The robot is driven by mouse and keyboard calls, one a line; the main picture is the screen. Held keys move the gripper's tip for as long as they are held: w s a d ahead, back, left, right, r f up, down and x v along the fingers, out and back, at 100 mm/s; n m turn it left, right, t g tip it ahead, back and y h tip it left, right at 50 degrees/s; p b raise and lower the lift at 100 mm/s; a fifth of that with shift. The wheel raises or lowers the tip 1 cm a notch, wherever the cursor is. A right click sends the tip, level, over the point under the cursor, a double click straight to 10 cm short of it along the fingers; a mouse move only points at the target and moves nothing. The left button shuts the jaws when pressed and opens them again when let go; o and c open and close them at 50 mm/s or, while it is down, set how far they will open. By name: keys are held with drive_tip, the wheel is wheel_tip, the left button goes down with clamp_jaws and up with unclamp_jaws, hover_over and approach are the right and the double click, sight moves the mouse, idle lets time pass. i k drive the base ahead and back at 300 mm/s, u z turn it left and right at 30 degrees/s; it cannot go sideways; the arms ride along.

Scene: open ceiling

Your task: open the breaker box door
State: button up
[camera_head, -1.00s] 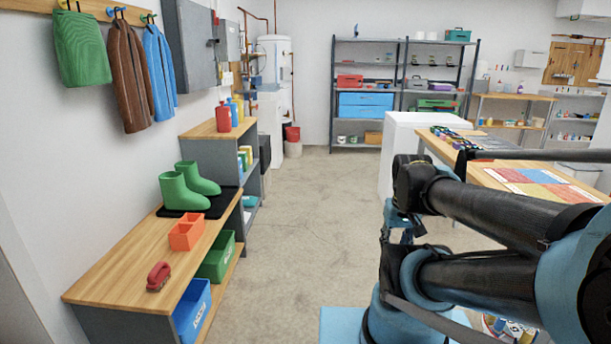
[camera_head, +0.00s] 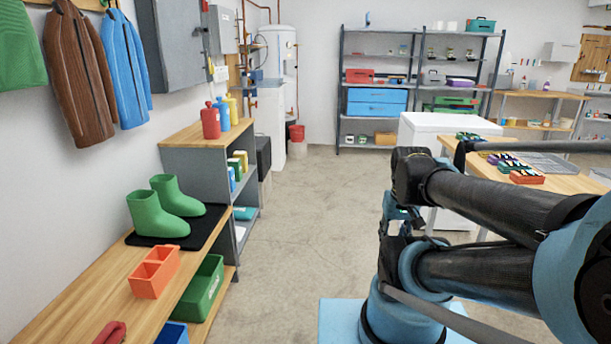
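A large grey metal box (camera_head: 172,45) hangs on the left wall beyond the jackets. Its front face looks closed, a small dark handle-like part (camera_head: 199,31) shows at its right edge, and its top is cut off by the picture. A smaller grey box (camera_head: 222,30) hangs just past it on the same wall. I cannot tell from the frame which is the breaker box. My arm is folded at the right of the picture, well apart from both boxes. I cannot make out my gripper.
Below the large box, a grey shelf unit (camera_head: 190,160) holds bottles. A wooden bench (camera_head: 80,290) with green boots (camera_head: 165,208) and an orange bin (camera_head: 155,272) runs along the left wall. The concrete floor (camera_head: 300,220) ahead is clear. A white cabinet (camera_head: 440,128) and a table stand right.

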sight(227, 25)
drive_tip(key=i, duration=3.45)
drive_tip(key=u, duration=1.3)
drive_tip(key=k, duration=0.6)
drive_tip(key=u, duration=0.5)
drive_tip(key=i, duration=0.65)
drive_tip(key=u, duration=0.1)
